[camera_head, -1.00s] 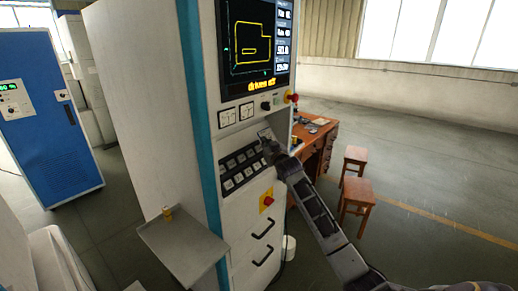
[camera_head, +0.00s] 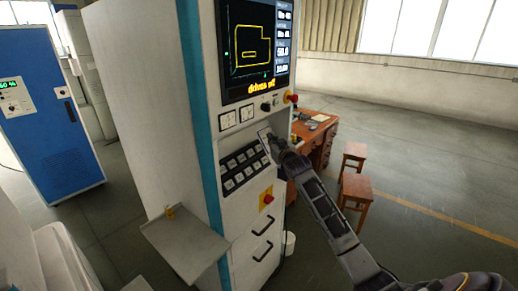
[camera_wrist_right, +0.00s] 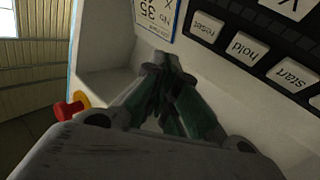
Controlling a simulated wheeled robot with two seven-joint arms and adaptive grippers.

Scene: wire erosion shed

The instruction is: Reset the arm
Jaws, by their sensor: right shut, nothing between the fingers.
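My right gripper (camera_head: 273,140) is shut and empty, at the right end of the button panel (camera_head: 243,167) on the tall white control cabinet (camera_head: 150,110). In the right wrist view the closed fingertips (camera_wrist_right: 167,62) lie below a white label card (camera_wrist_right: 157,15) and to the left of the dark key strip. That strip shows upside-down keys marked reset (camera_wrist_right: 207,27), hold (camera_wrist_right: 244,47) and start (camera_wrist_right: 291,75). The fingertips look apart from these keys; whether they touch the panel face, I cannot tell. My left gripper is not in view.
The cabinet's screen (camera_head: 254,45) reads "drives off". A small shelf (camera_head: 185,245) juts out at lower left. A wooden desk (camera_head: 318,140) and two stools (camera_head: 355,187) stand right; floor beyond is open.

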